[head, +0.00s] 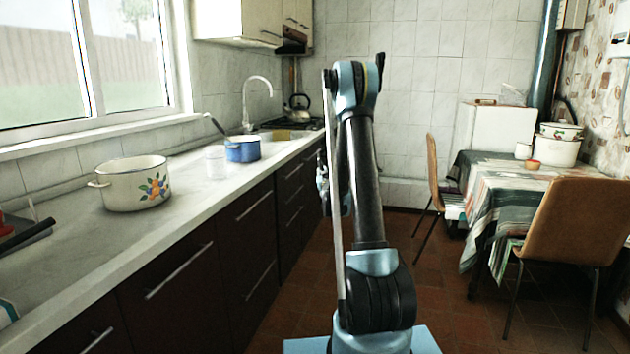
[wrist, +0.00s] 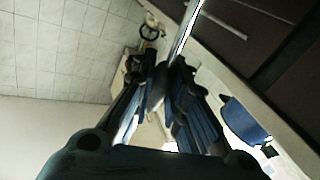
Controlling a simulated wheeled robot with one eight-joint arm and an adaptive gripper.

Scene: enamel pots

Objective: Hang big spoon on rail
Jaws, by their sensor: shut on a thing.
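My gripper (wrist: 165,78) is shut on a long, shiny metal utensil, which looks like the big spoon (wrist: 186,32). Its thin straight shaft runs from between the fingertips to the top edge of the wrist view. The part between the fingers is mostly hidden. I cannot make out the rail in either view.
The counter (head: 75,262) along the left holds a white flowered pot (head: 134,188), a clear glass (head: 215,160) and a blue pot (head: 243,151). A kettle (head: 298,107) stands on the far stove. Chairs (head: 572,222) and a table (head: 497,190) stand right. Some floor is free between.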

